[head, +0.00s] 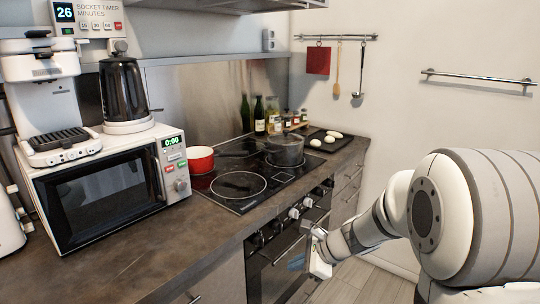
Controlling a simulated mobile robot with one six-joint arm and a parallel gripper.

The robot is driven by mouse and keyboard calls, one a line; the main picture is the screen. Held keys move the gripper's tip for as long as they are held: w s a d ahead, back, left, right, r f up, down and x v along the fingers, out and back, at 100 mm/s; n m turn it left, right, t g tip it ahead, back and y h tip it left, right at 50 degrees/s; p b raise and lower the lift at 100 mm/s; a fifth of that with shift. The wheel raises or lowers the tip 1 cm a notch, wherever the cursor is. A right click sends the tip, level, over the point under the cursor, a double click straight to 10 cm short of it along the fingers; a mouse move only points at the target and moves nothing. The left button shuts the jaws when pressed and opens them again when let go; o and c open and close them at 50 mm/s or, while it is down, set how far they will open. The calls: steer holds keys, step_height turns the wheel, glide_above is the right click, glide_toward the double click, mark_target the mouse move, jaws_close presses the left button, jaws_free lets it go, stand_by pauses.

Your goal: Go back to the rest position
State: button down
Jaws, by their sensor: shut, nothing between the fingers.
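My arm (440,205) reaches in from the right side of the head view. My gripper (315,246) is at the lower middle, in front of the oven (280,262) and below the counter's front edge. It looks small and partly turned away here. It is shut and holds nothing. Whether it touches the oven front cannot be told from this view.
On the counter (130,258) stand a microwave (105,190) and a stove (240,185) with a red pot (200,160) and a dark pot (285,150). Bottles (259,115) and a dark tray (345,143) stand behind. Floor shows at lower right (365,285).

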steer(key=s+d+r+n+g+h+p, duration=0.1)
steer(key=s+d+r+n+h+p, duration=0.2)
steer(key=s+r+n, duration=0.5)
steer(key=s+d+r+n+h+p, duration=0.4)
steer(key=s+r+n, duration=0.4)
steer(key=s+n, duration=0.3)
steer(key=shift+s+d+g+p, duration=0.4)
steer(key=shift+s+d+p, duration=0.05)
steer(key=shift+s+p, duration=0.8)
steer(key=c, duration=2.2)
jaws_free()
